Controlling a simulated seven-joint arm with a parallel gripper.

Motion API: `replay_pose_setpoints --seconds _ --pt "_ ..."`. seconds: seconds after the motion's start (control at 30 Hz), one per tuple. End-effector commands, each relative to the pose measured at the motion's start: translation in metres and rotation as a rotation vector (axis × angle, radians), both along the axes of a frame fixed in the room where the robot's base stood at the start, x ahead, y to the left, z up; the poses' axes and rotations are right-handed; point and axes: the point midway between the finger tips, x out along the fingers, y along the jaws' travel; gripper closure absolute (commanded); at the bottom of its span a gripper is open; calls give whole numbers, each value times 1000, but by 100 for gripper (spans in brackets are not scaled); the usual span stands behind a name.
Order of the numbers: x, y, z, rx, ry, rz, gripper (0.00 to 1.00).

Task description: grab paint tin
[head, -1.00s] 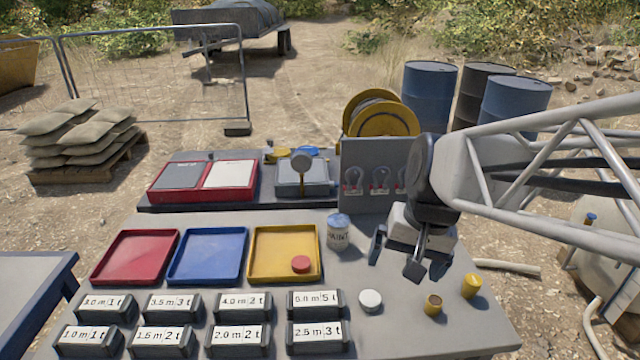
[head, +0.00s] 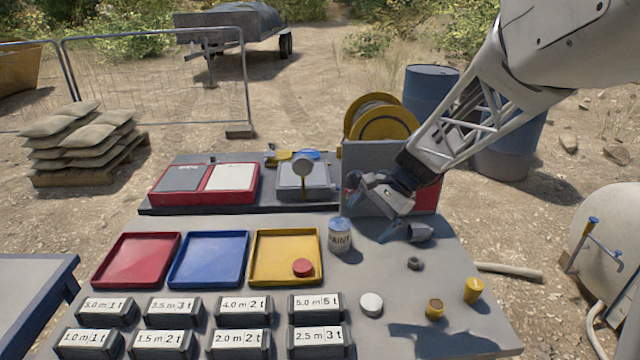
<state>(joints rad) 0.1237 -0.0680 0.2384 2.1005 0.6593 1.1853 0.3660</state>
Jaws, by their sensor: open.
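My gripper (head: 368,213) is above and to the right of the tin, in front of the upright grey panel. Its jaws are open and angled down to the left. No object shows between them. The tin's front and lid are in clear view, and I cannot tell the exact gap between the jaws and the tin.
The yellow tray (head: 318,262) holds a red disc (head: 302,268). The grey panel (head: 372,160) rises behind the tin. Several labelled blocks fill the front left. A white disc (head: 371,304), a dark nut (head: 415,263) and two yellow pieces lie at the right, with bare table between.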

Motion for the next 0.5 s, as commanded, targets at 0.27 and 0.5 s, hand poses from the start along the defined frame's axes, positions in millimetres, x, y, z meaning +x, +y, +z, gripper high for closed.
replay_pose_setpoints --seconds 0.27,0.5 --pt "58 -3 -34 122 124 -137 0" --pt "106 -9 -66 228 230 -254 0"
